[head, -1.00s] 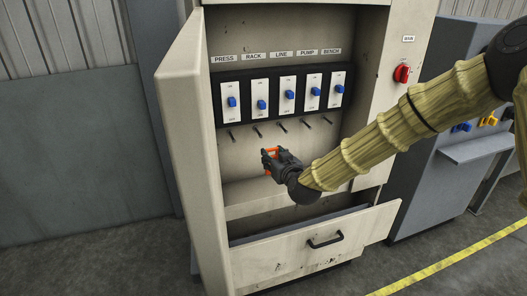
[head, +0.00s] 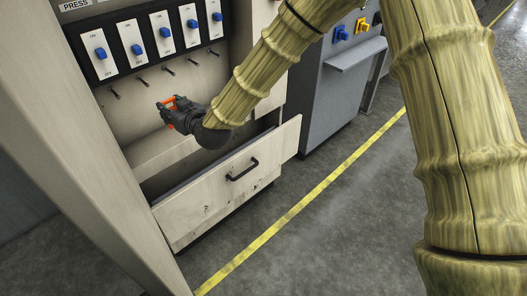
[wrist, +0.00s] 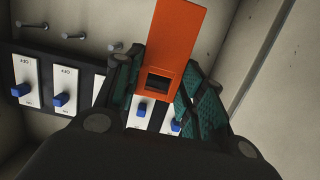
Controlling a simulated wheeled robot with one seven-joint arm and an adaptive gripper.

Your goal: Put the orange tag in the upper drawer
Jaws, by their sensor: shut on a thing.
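The orange tag (wrist: 172,32) is a flat orange piece with a rectangular slot, seen large in the wrist view. My gripper (wrist: 160,80) is shut on it, with the teal-padded fingers on either side of its lower part. In the head view my gripper (head: 172,110) is inside the cabinet, below the pegs, and a little of the tag (head: 169,103) shows orange there. The one drawer in view (head: 226,184) is pulled out below and has a black handle (head: 242,170). The gripper and tag are above and behind its front panel. The drawer's inside is mostly hidden.
The open cabinet door (head: 70,150) stands at the left. A row of blue switches (head: 132,48) and several pegs (head: 167,71) are on the back wall. A grey machine (head: 325,95) stands to the right. The floor before the drawer is clear, with a yellow line (head: 300,205).

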